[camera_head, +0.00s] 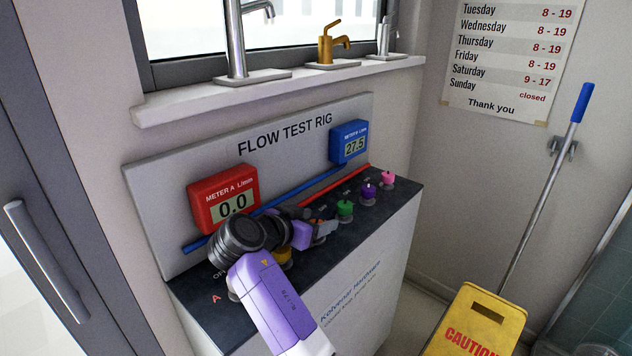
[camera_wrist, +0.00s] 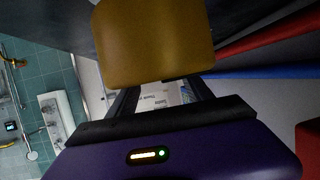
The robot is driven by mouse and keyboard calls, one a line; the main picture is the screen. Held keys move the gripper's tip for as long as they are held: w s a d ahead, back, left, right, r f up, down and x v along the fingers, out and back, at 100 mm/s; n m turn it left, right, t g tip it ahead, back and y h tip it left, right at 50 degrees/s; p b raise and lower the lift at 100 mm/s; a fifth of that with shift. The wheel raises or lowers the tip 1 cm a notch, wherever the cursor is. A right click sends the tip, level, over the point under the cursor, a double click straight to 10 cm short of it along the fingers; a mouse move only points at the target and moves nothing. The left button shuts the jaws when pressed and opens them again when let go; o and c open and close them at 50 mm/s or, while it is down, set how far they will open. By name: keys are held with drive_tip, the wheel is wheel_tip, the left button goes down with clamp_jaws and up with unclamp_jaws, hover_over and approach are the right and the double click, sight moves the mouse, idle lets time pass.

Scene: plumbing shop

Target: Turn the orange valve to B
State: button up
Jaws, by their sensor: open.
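A flow test rig (camera_head: 330,275) has a row of valves on its dark top. A yellow-orange knob (camera_head: 283,257) shows partly below my wrist, mostly hidden by my arm. My gripper (camera_head: 325,229) is over the valve row, with its tips near the bench top. In the wrist view, a large mustard-orange block (camera_wrist: 155,45) fills the space in front of my open fingers (camera_wrist: 160,98); whether they touch it cannot be told. Which way the orange valve points is hidden. Red meter A (camera_head: 223,198) reads 0.0 and blue meter B (camera_head: 349,141) reads 27.5.
Green (camera_head: 344,209), purple (camera_head: 368,192) and pink (camera_head: 387,179) knobs stand along the bench to the right of my gripper. Taps stand on the sill behind (camera_head: 290,86). A yellow caution sign (camera_head: 478,322) and a blue-handled mop (camera_head: 545,170) are at the right.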

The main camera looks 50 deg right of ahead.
wheel_tip(320, 180, up, 19)
drive_tip(key=shift+f, duration=0.2)
idle(0.7)
